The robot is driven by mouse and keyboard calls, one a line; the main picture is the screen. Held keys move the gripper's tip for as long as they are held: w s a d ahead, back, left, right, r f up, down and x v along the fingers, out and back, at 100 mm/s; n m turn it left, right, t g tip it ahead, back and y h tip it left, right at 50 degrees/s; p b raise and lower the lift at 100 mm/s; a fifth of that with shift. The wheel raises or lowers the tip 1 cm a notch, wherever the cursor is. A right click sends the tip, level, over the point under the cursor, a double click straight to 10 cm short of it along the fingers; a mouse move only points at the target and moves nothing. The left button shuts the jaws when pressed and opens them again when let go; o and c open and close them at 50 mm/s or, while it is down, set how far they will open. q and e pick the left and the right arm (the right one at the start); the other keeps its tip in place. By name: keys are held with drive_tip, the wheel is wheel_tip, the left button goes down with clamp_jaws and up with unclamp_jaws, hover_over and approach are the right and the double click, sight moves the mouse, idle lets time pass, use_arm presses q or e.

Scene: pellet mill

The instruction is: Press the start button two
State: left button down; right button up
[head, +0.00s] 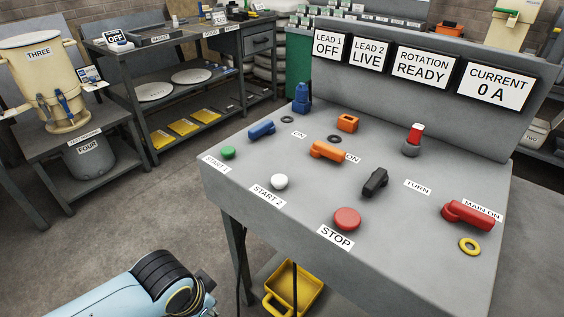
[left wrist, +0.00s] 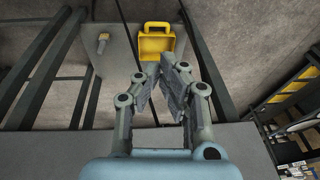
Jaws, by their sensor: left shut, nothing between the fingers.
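The white start button two (head: 279,181) stands on the sloping grey console top, just behind its START 2 label (head: 267,196). Nothing touches it in the head view. My left arm comes in at the lower left of the head view, below and left of the console, well apart from the button. My left gripper (left wrist: 158,72) shows fully in the left wrist view, its fingertips together and empty. The button does not show in the left wrist view. My right gripper is in neither view.
A green button (head: 228,152) sits left of the white one and a red STOP button (head: 347,219) right of it. Blue, orange, black and red switches are behind and beside. A yellow bin (head: 293,289) is under the console; it also shows in the left wrist view (left wrist: 157,46).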

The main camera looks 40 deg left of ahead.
use_arm(q)
drive_tip(key=w+d+r+t+h+p, duration=0.1)
drive_tip(key=w+r+p, duration=0.3)
drive_tip(key=r, duration=0.9)
drive_tip(key=w+d+r+t+h+p, duration=0.1)
drive_tip(key=w+r+p, duration=0.3)
drive_tip(key=r, duration=0.8)
drive_tip(key=w+a+r+n+t+h, duration=0.1)
drive_tip(key=w+a+n+t, duration=0.1)
drive_tip(key=w, duration=0.7)
drive_tip(key=w+a+r+n+t+h, duration=0.1)
drive_tip(key=w+a+r+n, duration=0.1)
drive_tip(key=w, duration=0.7)
drive_tip(key=shift+w+n+t+h, duration=0.3)
drive_tip(key=shift+w+n+t, duration=0.1)
drive_tip(key=shift+n, duration=0.1)
drive_tip(key=shift+s+f, duration=0.1)
